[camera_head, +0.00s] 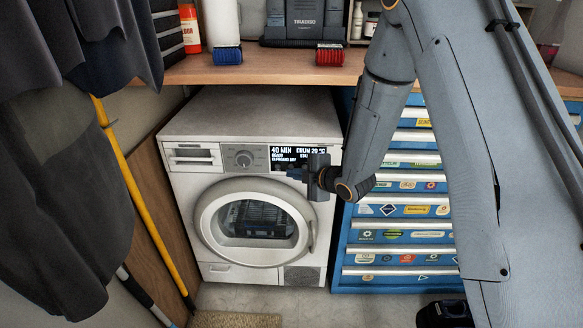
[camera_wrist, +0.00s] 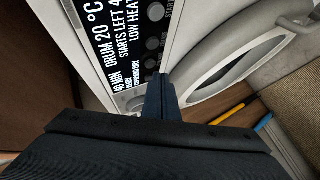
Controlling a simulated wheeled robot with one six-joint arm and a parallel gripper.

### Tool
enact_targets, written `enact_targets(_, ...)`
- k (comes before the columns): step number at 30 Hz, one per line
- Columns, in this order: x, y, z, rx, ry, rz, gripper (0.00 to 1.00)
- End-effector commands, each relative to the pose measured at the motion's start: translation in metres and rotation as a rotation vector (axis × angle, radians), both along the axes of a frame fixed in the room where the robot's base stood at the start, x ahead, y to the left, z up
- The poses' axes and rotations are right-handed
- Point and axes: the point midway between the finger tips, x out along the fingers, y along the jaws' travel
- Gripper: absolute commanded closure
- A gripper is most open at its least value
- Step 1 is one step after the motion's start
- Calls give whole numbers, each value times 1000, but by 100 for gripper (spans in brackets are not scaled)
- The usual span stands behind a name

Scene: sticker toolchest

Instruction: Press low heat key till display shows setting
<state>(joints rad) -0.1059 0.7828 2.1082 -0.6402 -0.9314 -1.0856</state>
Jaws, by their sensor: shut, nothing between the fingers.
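A white dryer (camera_head: 186,215) stands under the wooden counter, its dark display (camera_head: 300,152) lit at the upper right of its front. In the wrist view the display (camera_wrist: 128,50) reads sideways "40 MIN", "DRUM 20 °C", "STARTS LEFT 4" and "LOW HEAT", the last two cut off. Several round dark keys (camera_wrist: 153,43) run beside it; I cannot tell which is the low heat key. My gripper (camera_head: 294,173) is shut and empty, its fingertips (camera_wrist: 161,78) at the panel by the end of the key row. I cannot tell whether they touch a key.
The round dryer door (camera_head: 202,216) is shut, below the panel. A blue drawer chest (camera_head: 400,236) with stickers stands to the right. Dark clothes (camera_head: 45,190) and a yellow pole (camera_head: 132,190) are at the left.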

Motion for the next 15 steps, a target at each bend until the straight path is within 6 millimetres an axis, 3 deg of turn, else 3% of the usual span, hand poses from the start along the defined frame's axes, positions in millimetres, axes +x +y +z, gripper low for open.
enact_targets(8,-2,0,0,0,1,1,100)
enact_targets(15,-23,1,0,0,2,0,100)
